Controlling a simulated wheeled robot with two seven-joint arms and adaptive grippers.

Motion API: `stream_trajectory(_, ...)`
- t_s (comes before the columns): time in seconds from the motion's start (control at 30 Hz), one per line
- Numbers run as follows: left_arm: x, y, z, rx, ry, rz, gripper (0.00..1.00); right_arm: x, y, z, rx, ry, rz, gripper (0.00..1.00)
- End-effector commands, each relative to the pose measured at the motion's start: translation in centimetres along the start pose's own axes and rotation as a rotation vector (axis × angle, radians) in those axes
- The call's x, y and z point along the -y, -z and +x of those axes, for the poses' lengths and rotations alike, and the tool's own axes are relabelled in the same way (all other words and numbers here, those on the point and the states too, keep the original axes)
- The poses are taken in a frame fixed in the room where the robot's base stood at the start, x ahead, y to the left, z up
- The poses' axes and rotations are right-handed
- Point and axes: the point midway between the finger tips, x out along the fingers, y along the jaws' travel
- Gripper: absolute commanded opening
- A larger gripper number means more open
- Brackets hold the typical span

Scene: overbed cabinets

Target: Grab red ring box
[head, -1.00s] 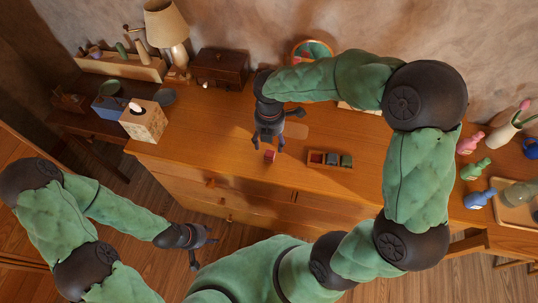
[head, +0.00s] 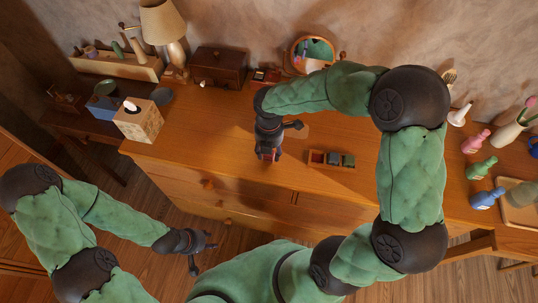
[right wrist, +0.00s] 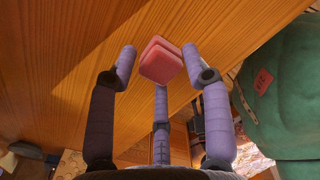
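The red ring box (right wrist: 161,60) is a small rounded red block on the wooden dresser top. In the head view only a little of the red box (head: 269,157) shows at my right gripper's tips. My right gripper (head: 269,152) points down at it, near the dresser's front edge. In the right wrist view its fingers (right wrist: 160,66) are spread, with the box between their tips and gaps visible at the sides. I cannot tell if any finger touches it. My left gripper (head: 203,257) hangs open and empty over the floor, lower left.
A small divided tray (head: 318,165) with coloured boxes stands just right of my right gripper. Behind are a dark chest (head: 219,66) and a round mirror (head: 312,47). A tissue box (head: 139,124) sits at left. Colourful bottles (head: 479,171) stand at right.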

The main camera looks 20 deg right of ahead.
Motion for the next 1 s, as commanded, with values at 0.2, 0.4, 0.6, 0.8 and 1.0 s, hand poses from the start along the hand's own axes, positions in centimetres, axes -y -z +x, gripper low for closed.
stream_trajectory(0.2, 0.0, 0.0, 0.0, 0.000, 0.000, 0.000, 0.40, 0.0, 0.0, 0.0, 0.000, 0.001, 0.000, 0.17)
stream_trajectory(0.4, 0.0, 0.0, 0.0, 0.000, 0.000, 0.000, 0.40, 0.0, 0.0, 0.0, -0.001, 0.001, 0.000, 0.17)
stream_trajectory(0.6, -0.1, 0.0, -0.3, 0.000, 0.000, 0.000, 0.40, 0.0, 0.0, -0.8, 0.000, 0.000, 0.000, 0.17)
stream_trajectory(0.8, -0.5, -0.1, -1.3, 0.000, 0.000, 0.000, 0.40, 0.0, 0.0, -3.2, 0.001, -0.001, 0.000, 0.17)
stream_trajectory(1.0, -1.0, -0.1, -2.7, 0.000, 0.000, 0.000, 0.40, 2.2, 0.8, -6.4, 0.002, -0.003, 0.000, 0.17)
